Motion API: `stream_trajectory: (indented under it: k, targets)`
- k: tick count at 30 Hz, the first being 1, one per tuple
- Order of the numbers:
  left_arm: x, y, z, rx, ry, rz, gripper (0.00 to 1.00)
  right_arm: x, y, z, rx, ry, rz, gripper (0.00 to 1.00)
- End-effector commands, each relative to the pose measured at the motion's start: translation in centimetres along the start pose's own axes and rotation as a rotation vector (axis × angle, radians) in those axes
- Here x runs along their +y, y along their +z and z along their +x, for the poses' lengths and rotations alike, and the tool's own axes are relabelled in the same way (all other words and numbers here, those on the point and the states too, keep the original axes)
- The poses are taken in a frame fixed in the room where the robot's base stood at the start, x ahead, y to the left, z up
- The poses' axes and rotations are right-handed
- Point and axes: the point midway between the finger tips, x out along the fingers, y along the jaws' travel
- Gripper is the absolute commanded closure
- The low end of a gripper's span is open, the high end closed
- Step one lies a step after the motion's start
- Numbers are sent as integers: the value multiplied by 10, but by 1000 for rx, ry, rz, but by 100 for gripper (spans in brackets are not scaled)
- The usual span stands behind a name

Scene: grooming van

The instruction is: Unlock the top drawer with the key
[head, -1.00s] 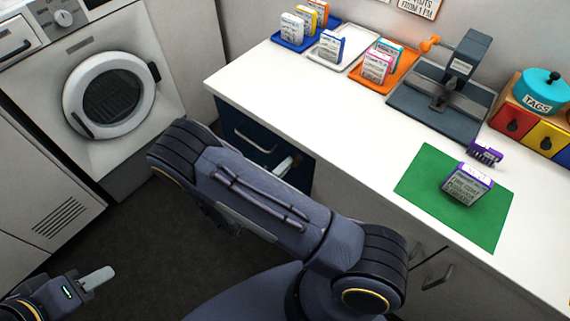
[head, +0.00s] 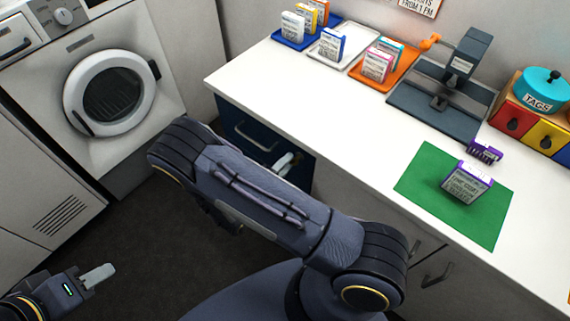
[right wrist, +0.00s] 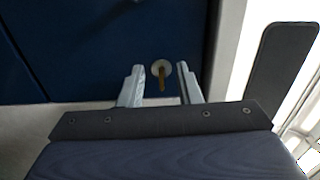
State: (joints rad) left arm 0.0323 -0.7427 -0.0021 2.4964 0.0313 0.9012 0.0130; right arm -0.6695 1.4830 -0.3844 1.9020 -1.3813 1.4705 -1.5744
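The dark blue drawer unit (head: 240,133) stands under the left end of the white counter. In the right wrist view, a brass key (right wrist: 162,80) sits in a round silver lock (right wrist: 160,66) on the blue drawer front (right wrist: 110,50). My right gripper (right wrist: 160,85) is open, one finger on each side of the key, with a gap to each. In the head view my right arm hides much of the unit; the right gripper's pale fingertips (head: 287,163) show at its front. My left gripper (head: 98,276) is at the lower left, away from the unit, its fingers together and empty.
The counter (head: 340,120) carries coloured trays with small cards, a dark press (head: 440,100), a green mat (head: 420,180) with a purple-edged card block, and a drawer box with a teal tin. A white washing machine (head: 60,110) stands left. The floor between is clear.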

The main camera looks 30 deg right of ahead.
Motion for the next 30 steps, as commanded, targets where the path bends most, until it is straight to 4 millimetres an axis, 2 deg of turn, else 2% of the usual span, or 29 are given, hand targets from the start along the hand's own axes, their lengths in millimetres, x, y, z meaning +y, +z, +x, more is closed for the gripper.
stream_trajectory:
  k: [8,21,30]
  targets:
    - [0,0,1,0,0,0,64,0,0,-4,0,-1,2,69]
    - [-5,6,11,0,0,0,64,1,1,-70,-2,0,2,69]
    - [-5,6,12,0,0,0,64,0,0,-78,1,0,1,69]
